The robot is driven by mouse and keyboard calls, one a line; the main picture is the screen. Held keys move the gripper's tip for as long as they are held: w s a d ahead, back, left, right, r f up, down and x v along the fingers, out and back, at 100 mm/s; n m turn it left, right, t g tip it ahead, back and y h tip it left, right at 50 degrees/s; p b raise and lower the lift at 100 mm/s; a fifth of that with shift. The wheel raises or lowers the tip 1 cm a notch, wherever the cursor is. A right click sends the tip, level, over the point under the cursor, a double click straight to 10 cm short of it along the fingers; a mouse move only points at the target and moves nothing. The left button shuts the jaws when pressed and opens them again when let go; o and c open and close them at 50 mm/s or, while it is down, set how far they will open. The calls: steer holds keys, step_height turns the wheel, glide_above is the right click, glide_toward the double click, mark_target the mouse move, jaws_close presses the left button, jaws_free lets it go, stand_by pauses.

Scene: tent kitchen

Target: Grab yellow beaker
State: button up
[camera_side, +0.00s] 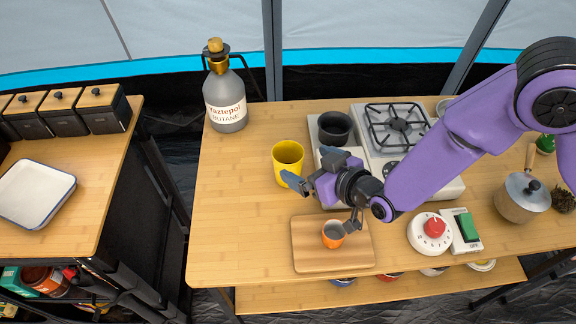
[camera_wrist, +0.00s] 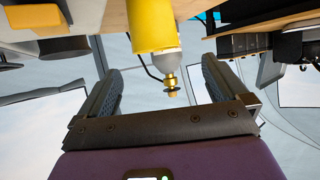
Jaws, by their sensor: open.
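The yellow beaker (camera_side: 288,163) stands upright on the wooden table, left of the stove. It also shows in the wrist view (camera_wrist: 150,26), at the top centre, in a picture that is upside down. My gripper (camera_side: 312,171) is just right of the beaker and close to it, with its fingers pointing toward it. In the wrist view my gripper (camera_wrist: 160,70) has its two fingers wide apart with nothing held between them. The beaker lies beyond the fingertips. In the side view one finger overlaps the beaker's lower right edge, and I cannot tell whether they touch.
A grey butane bottle (camera_side: 227,105) stands behind the beaker. A cutting board (camera_side: 308,257) with an orange cup (camera_side: 333,234) is in front. The stove (camera_side: 376,146) and a dark pot (camera_side: 335,127) are to the right. The table left of the beaker is clear.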

glide_toward(279, 149)
steer(key=x, duration=0.3)
steer(key=shift+s+a, duration=0.2)
steer(key=shift+d+x, duration=0.15)
steer(key=shift+x, duration=1.2)
steer(key=shift+d+x, duration=0.15)
steer(key=shift+x, duration=1.2)
steer(key=shift+w, duration=0.15)
steer(key=c, duration=1)
